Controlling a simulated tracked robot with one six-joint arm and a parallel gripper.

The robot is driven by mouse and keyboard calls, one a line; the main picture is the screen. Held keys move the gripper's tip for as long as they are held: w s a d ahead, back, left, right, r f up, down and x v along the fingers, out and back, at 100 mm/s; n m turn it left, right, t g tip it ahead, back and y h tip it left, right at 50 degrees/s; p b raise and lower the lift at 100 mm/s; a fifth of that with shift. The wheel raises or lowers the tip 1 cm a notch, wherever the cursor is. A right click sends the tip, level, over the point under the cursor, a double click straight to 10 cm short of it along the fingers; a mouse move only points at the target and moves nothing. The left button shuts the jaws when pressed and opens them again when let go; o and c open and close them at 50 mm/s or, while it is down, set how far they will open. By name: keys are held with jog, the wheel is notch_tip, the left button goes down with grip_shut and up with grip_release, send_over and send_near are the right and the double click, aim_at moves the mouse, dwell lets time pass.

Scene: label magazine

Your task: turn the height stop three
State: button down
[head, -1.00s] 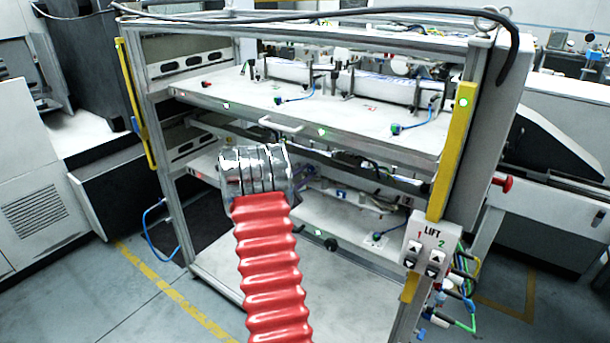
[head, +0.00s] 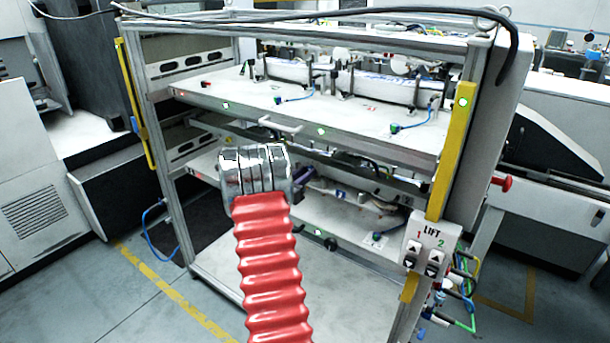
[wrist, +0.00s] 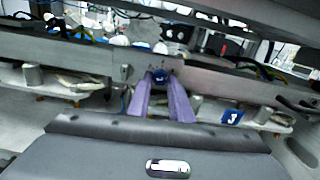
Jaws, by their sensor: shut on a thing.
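In the wrist view, the two purple fingers of my gripper (wrist: 160,84) reach forward and are shut on a small dark blue knob (wrist: 160,75), in front of a grey metal rail. I take this knob for the height stop; no number on it can be read. A blue plate with a white mark (wrist: 232,117) sits to the right of the fingers; the mark is too blurred to read surely. In the head view, the red bellows and chrome joint of my arm cover much of the lower level, and a bit of purple finger (head: 304,177) shows beside them.
The rack has an upper shelf (head: 345,135) with a handle, and a lower shelf (head: 345,245) below it. A yellow post (head: 452,150) and LIFT buttons (head: 425,250) stand at the right. Rails lie close above and beside my gripper. Floor is free at left.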

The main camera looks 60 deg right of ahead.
jog(key=shift+f+n, duration=0.1)
jog(key=shift+n, duration=0.6)
jog(key=shift+w, duration=0.1)
jog(key=c, duration=1.6)
grip_release()
jog(key=a, duration=0.4)
jog(key=w+a, duration=0.1)
jog(key=a, duration=0.4)
jog(key=w+a, duration=0.1)
jog(key=a, duration=0.3)
jog(key=shift+a, duration=0.35)
